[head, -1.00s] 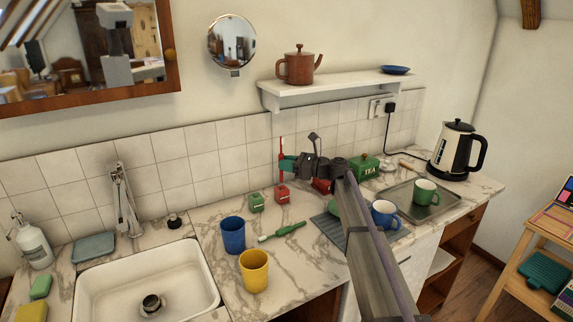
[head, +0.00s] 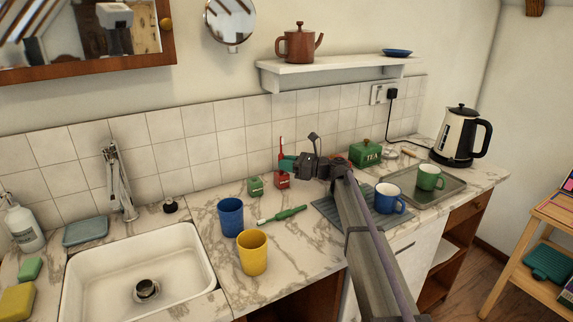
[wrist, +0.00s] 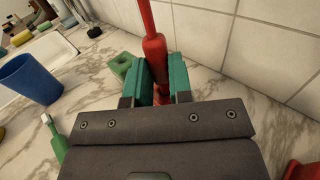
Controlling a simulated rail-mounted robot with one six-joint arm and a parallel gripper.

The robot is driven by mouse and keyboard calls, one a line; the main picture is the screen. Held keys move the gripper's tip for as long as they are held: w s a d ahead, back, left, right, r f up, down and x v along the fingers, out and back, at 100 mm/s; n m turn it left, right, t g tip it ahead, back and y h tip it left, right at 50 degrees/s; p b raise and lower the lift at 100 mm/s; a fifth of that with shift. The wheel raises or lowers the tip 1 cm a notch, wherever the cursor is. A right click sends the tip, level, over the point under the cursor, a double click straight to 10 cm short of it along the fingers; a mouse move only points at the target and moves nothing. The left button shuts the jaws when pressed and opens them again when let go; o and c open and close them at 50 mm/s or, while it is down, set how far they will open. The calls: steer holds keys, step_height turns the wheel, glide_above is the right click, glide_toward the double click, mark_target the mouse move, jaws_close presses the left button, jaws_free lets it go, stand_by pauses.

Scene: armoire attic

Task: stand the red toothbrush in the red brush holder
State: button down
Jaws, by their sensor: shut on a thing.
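My gripper (head: 288,163), with teal fingers, is shut on the red toothbrush (head: 281,148) and holds it upright. In the wrist view the red toothbrush (wrist: 154,45) stands between the two fingers. The small red brush holder (head: 282,181) is on the marble counter, directly below the gripper. The brush's lower end appears to meet the holder's top, but the fingers hide whether it is inside. In the wrist view the gripper body covers most of the area below the brush.
A green holder (head: 255,187) stands just left of the red one. A green toothbrush (head: 283,214) lies in front. Blue (head: 231,216) and yellow (head: 252,251) cups stand nearer the sink (head: 140,275). The tiled wall is close behind. A green tea box (head: 365,155) is to the right.

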steer(key=shift+f, duration=0.15)
steer(key=c, duration=0.9)
jaws_free()
steer(key=shift+c, duration=0.2)
step_height(320, 180, up, 10)
steer(key=p, duration=1)
